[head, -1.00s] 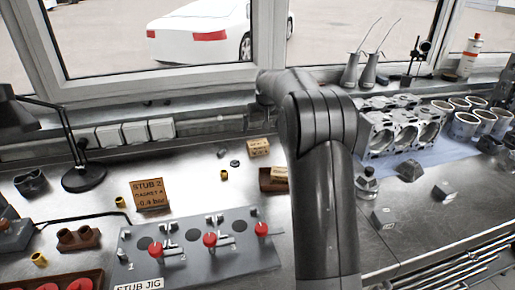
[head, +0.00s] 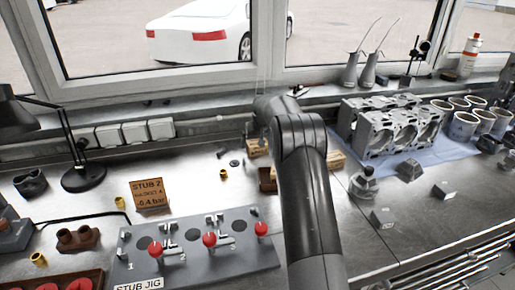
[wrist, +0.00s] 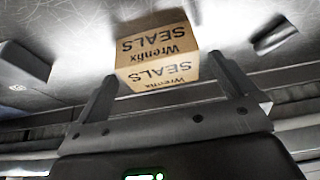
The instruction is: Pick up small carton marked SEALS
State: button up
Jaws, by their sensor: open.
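The small tan carton (wrist: 160,58) marked SEALS and Wrenfix shows upside down in the wrist view. My gripper (wrist: 165,68) is open, with one finger on either side of the carton in the picture. A gap shows between the right finger and the carton; the left finger is close to its side. I cannot tell how far the fingers reach along it. In the head view my arm hides most of the gripper. Two tan cartons show there, one left of my arm (head: 257,147) and one right of it (head: 336,160); their print is too small to read.
A brown block (head: 267,179) sits partly behind my arm. The grey stub jig (head: 195,262) with red knobs stands in front, with a STUB 2 sign (head: 147,194) behind it. A grey engine block (head: 395,125) is at right.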

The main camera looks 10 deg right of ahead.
jog(key=shift+x, duration=1.15)
jog(key=c, duration=1)
